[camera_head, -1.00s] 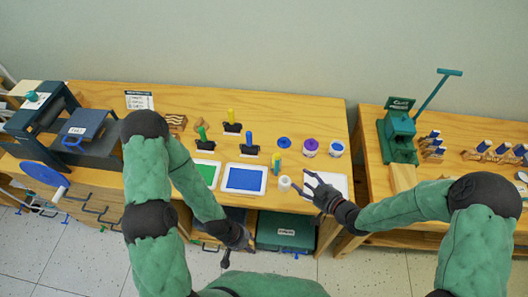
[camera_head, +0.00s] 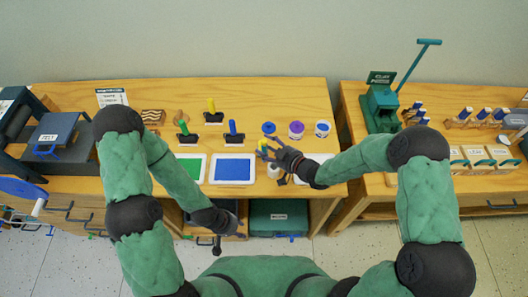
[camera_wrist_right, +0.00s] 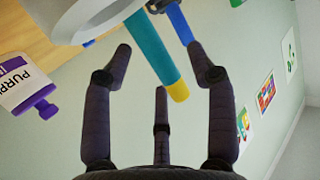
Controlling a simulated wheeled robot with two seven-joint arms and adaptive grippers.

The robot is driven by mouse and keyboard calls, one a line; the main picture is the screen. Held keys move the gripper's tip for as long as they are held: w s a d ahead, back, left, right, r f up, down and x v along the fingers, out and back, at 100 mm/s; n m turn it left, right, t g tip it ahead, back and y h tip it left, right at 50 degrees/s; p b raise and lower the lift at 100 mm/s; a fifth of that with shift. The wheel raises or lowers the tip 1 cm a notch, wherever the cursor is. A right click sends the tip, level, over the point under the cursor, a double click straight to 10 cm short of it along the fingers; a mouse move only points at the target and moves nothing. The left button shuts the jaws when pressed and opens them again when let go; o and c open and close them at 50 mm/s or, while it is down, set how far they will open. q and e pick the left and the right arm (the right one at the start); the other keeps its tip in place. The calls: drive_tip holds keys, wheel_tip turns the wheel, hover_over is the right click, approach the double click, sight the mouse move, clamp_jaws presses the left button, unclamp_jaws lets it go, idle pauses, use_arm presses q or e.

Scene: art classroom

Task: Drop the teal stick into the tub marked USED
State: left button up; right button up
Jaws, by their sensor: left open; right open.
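The teal stick (camera_wrist_right: 152,50) has a yellow end and leans out of a white cup (camera_wrist_right: 85,20) in the right wrist view. A blue stick (camera_wrist_right: 180,22) stands beside it. In the head view the cup (camera_head: 273,171) is on the table's front part, with the stick's yellow end (camera_head: 263,146) above it. My right gripper (camera_head: 266,152) is open around the yellow end; in the wrist view its fingers (camera_wrist_right: 163,75) are spread on both sides of the teal stick. My left gripper (camera_head: 217,245) is open and empty, low before the table. I cannot read a USED mark anywhere.
Blue (camera_head: 233,169) and green (camera_head: 184,167) pads lie left of the cup. A labelled green box (camera_head: 279,217) sits on the lower shelf. A press (camera_head: 381,106) stands on the right table.

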drive_tip(key=shift+x, duration=0.8)
drive_tip(key=shift+c, duration=0.2)
drive_tip(key=c, duration=1.1)
drive_tip(key=shift+r, duration=0.1)
